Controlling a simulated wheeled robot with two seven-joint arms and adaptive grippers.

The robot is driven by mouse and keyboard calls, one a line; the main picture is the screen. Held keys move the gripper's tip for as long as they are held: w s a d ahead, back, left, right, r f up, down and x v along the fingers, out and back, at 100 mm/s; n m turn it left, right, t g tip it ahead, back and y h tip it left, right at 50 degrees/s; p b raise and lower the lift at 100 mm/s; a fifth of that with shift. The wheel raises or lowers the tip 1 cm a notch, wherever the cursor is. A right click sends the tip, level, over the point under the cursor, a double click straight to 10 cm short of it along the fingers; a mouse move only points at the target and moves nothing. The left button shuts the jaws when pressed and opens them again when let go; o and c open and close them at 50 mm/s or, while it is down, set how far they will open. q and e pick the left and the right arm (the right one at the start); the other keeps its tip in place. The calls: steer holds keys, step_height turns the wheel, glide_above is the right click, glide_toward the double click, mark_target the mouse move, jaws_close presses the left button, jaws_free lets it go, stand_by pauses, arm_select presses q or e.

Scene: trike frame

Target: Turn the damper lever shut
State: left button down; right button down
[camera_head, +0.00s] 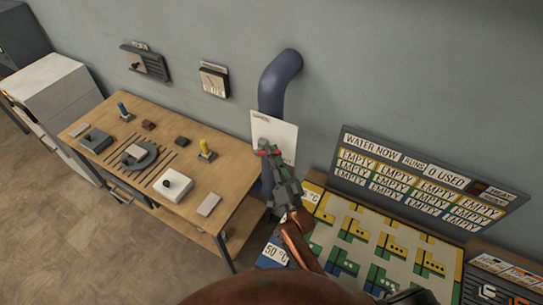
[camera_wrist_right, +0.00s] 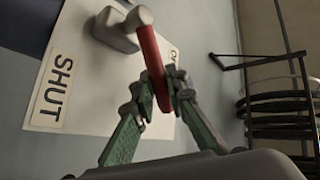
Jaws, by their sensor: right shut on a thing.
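The damper lever is a red bar (camera_wrist_right: 153,68) on a grey pivot (camera_wrist_right: 138,16), seen in the right wrist view. It stands off a white plate (camera_wrist_right: 88,62) marked SHUT at the left; a second label at the right is mostly hidden. The lever points down the picture, between the two labels. My right gripper (camera_wrist_right: 162,88) is shut on the lever, with a green-sided finger on each side. In the head view my right gripper (camera_head: 268,151) is at the plate (camera_head: 285,136) and hides most of the lever.
A blue-grey pipe (camera_head: 277,78) runs down the wall behind the plate. A wooden workbench (camera_head: 112,106) with several small parts stands left. A board of coloured blocks (camera_head: 397,246) and a sign panel (camera_head: 437,172) are right. Black racks (camera_wrist_right: 270,112) show in the wrist view.

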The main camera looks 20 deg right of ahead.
steer(key=shift+f, duration=0.2)
stand_by(0.3)
steer(key=c, duration=1.9)
jaws_free()
steer(key=shift+w, duration=0.35)
steer(key=shift+c, duration=0.2)
steer(key=shift+o, duration=0.2)
steer(key=shift+s, duration=0.2)
steer(key=shift+s+f, duration=0.25)
steer(key=v, duration=1.1)
steer(key=shift+s, duration=0.2)
steer(key=shift+r, duration=0.15)
